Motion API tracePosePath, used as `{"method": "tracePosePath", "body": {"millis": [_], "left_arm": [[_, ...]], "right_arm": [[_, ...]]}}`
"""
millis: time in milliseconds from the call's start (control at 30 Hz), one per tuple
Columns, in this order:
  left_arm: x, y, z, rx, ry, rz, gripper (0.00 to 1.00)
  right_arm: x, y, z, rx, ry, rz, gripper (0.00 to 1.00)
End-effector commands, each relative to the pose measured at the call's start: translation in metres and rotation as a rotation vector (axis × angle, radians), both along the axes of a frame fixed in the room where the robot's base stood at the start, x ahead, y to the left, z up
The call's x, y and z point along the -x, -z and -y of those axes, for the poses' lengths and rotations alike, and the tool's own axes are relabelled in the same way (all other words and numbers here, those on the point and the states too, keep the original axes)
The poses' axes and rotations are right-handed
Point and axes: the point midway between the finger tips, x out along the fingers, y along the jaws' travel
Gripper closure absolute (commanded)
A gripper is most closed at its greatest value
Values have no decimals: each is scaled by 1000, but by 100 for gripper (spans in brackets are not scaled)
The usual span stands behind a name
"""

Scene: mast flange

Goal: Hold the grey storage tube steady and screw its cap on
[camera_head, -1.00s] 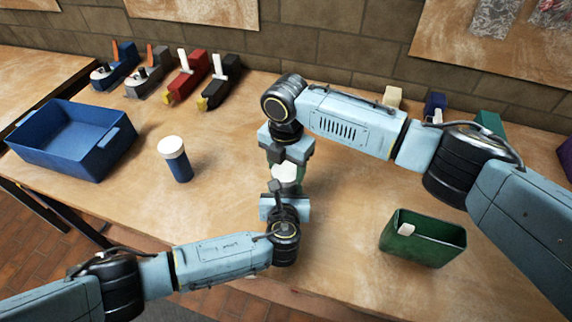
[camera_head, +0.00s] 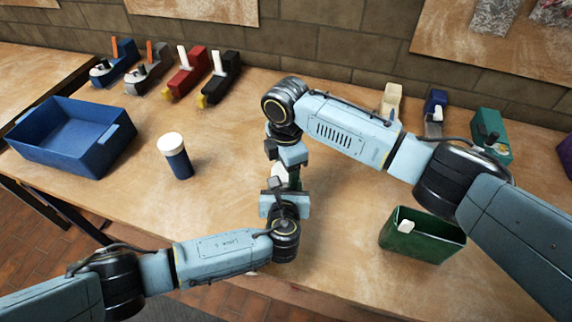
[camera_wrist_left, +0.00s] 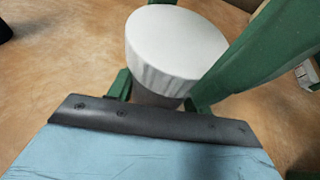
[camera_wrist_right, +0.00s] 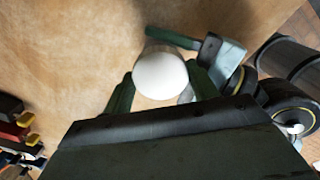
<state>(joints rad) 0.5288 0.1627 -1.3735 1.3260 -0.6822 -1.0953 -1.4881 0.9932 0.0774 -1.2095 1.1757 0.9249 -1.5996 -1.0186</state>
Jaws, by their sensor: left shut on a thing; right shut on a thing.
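The white cap (camera_wrist_left: 176,45) sits on top of the grey storage tube (camera_wrist_left: 155,97), of which only a short strip below the cap's ridged rim shows. Whether the cap is fully seated cannot be seen. My left gripper (camera_wrist_left: 158,95) is shut on the tube below the cap. My right gripper (camera_wrist_right: 160,78) is shut on the cap, which also shows from above in the right wrist view (camera_wrist_right: 160,75). In the head view the cap (camera_head: 279,174) is partly hidden between the two grippers, near the table's middle.
A blue tube with a white lid (camera_head: 176,157) stands left of my grippers. A blue tray (camera_head: 57,153) is at the far left. A green bin (camera_head: 440,245) with a small white piece stands at right. Several coloured clamp-like devices (camera_head: 185,77) line the back.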

Motion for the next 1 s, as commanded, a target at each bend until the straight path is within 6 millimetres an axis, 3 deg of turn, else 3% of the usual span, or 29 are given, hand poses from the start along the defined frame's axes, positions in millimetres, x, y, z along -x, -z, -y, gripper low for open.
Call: {"method": "tracePosePath", "body": {"millis": [1000], "left_arm": [[0,1,-1,0,-1,-2,100]], "right_arm": [[4,0,-5,-1,2310,-10,63]]}}
